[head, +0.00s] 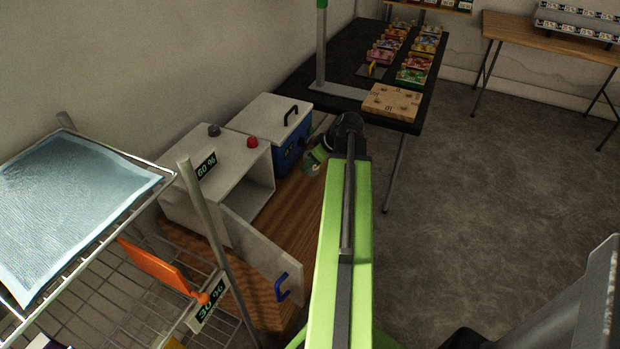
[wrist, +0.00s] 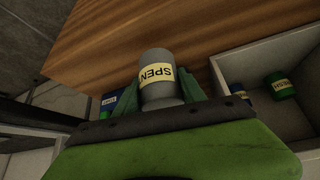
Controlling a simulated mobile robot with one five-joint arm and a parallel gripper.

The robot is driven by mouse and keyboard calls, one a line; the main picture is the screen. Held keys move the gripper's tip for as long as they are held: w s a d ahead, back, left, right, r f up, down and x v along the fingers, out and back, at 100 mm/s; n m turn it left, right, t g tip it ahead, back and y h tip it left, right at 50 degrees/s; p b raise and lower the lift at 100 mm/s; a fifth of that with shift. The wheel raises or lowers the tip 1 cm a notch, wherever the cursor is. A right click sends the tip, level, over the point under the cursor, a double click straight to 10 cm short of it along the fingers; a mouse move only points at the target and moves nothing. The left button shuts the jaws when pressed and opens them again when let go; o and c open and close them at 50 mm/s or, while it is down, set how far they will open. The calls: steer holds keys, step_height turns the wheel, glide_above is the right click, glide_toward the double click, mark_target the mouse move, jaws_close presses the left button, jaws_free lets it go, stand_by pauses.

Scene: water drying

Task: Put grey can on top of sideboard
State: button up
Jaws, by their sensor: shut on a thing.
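The grey can (wrist: 157,72) has a cream label reading "SPEN" and sits between the green fingers of my gripper (wrist: 165,100) in the wrist view. My gripper is shut on it. The sideboard (head: 292,210) has a brown wood top, which also shows behind the can in the wrist view (wrist: 120,40). I cannot tell whether the can touches the wood.
A white open-fronted box (head: 222,170) with its door swung open and a blue-fronted box (head: 288,150) stand on the sideboard. A white compartment (wrist: 245,75) holds a green can (wrist: 279,85). A wire rack (head: 135,170) stands left; a black table (head: 345,65) lies beyond.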

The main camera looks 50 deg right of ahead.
mark_target(309, 171)
steer(key=shift+w+a+f, duration=0.1)
steer(key=shift+w+f, duration=0.25)
steer(key=shift+w, duration=0.25)
step_height(309, 171, down, 4)
steer(key=b, duration=0.4)
steer(key=shift+f, duration=0.15)
steer(key=shift+r, duration=0.25)
steer(key=shift+f, duration=0.15)
steer(key=o, duration=1.5)
steer(key=shift+c, duration=0.2)
